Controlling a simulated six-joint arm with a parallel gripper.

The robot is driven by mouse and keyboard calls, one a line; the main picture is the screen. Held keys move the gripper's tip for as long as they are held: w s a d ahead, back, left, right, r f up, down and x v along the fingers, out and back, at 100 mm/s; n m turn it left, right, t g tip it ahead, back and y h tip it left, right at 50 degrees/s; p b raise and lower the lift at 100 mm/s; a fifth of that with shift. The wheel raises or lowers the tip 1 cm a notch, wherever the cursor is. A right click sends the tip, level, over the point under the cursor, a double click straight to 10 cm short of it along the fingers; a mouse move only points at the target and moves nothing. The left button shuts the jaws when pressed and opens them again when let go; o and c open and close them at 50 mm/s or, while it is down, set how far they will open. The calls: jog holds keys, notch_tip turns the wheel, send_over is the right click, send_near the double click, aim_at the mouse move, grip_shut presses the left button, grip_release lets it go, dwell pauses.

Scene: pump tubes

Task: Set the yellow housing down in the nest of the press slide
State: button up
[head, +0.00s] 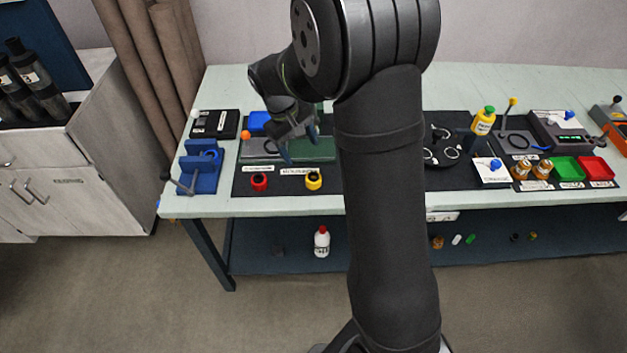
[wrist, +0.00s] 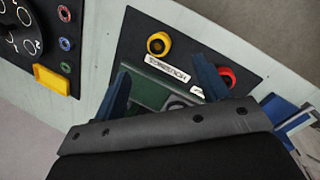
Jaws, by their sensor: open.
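The yellow housing (head: 313,181) is a short ring-like piece with a dark centre, standing on the dark mat at the front of the bench. In the wrist view the yellow housing (wrist: 158,45) lies beyond the housings label. My gripper (head: 299,146) is open and empty above the green plate (head: 318,150), behind the housing and apart from it. Its two blue fingers (wrist: 163,84) show in the wrist view with nothing between them. A blue device with a side handle (head: 201,170) stands at the left; I cannot tell whether it is the press. The nest is not clearly visible.
A red housing (head: 260,182) stands left of the yellow one. A grey unit with an orange knob (head: 262,149) is behind it. A black fixture with rings (head: 440,150), a yellow bottle (head: 482,124) and green and red trays (head: 598,168) lie to the right.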

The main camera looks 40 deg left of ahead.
jog(key=s+a+f+n+t, duration=0.35)
jog(key=s+n+t, duration=0.35)
jog(key=n, duration=0.9)
send_near(309, 177)
jog(key=shift+h, duration=0.4)
jog(key=x, duration=0.2)
jog(key=a+x, duration=0.1)
jog(key=x, duration=0.2)
jog(key=shift+w, duration=0.2)
jog(key=shift+d+x, duration=0.15)
jog(key=shift+x, duration=1.2)
jog(key=shift+d+x, duration=0.15)
jog(key=shift+x, duration=1.2)
jog(key=shift+s+f, duration=0.1)
jog(key=shift+s, duration=0.1)
jog(key=c, duration=1.1)
